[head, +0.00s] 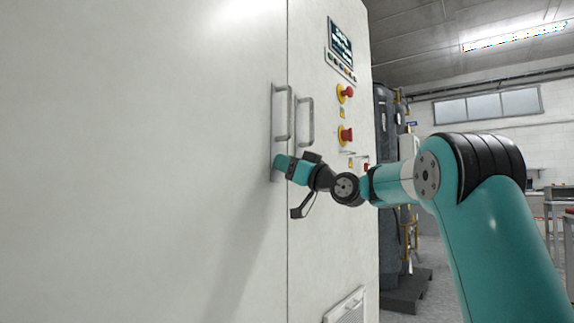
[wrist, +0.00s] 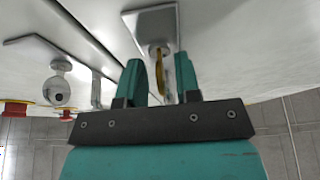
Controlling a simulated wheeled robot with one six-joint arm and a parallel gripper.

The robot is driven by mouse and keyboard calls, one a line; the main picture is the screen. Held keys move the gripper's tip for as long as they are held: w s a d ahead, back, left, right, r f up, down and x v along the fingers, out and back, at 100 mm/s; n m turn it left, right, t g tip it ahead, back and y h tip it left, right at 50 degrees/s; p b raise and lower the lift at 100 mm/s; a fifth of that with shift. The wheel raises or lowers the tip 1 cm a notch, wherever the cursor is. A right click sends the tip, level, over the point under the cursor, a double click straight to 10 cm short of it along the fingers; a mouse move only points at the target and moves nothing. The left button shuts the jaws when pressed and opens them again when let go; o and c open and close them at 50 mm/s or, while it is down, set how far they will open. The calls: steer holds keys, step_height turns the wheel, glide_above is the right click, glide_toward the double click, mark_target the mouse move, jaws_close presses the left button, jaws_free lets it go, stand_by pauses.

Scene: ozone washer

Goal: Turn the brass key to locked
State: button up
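The brass key (wrist: 160,72) sits in a metal lock plate (wrist: 150,20) on the white cabinet, seen in the wrist view. My gripper (wrist: 160,80) has its two teal fingers apart, one on each side of the key. A gap shows between the left finger and the key. I cannot tell whether the right finger touches it. In the head view my gripper (head: 280,163) is close against the cabinet front, below the left door handle (head: 282,112). The key is hidden there behind my gripper.
In the wrist view a metal handle end (wrist: 60,88) sticks out left of the fingers.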

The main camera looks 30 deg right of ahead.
steer(key=b+v, duration=0.8)
steer(key=v, duration=0.9)
steer(key=shift+s+b, duration=0.2)
steer(key=shift+b, duration=0.15)
